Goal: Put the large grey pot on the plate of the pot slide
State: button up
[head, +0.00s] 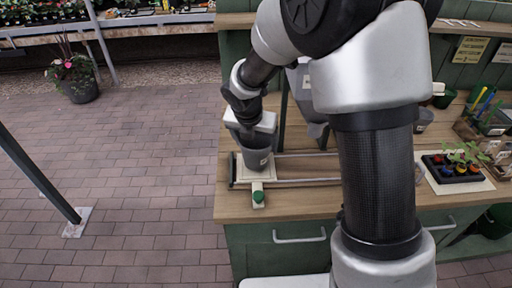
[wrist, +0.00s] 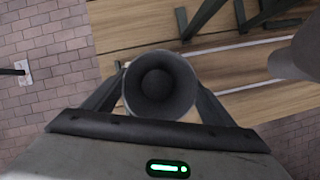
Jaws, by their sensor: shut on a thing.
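The large grey pot (head: 254,152) is upright at the left end of the pot slide, over its pale plate (head: 257,176). I cannot tell for sure whether its base touches the plate. My gripper (head: 250,127) is above and around the pot, shut on it. In the wrist view the pot's round rim (wrist: 159,86) sits between the two fingers, and its inside looks empty. The slide's rails (head: 310,181) run to the right from the plate. The green knob (head: 258,197) of the plate points to the front edge of the bench.
A grey hopper (head: 303,84) on a dark green post stands behind the slide. My arm hides the middle of the bench (head: 290,205). A black seedling tray (head: 455,169) and a box of tools (head: 487,118) lie at the right. Open paving is at the left.

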jog(key=shift+f, duration=0.8)
jog(key=shift+f, duration=0.15)
jog(key=o, duration=1)
jog(key=p+v, duration=0.2)
jog(key=v, duration=1)
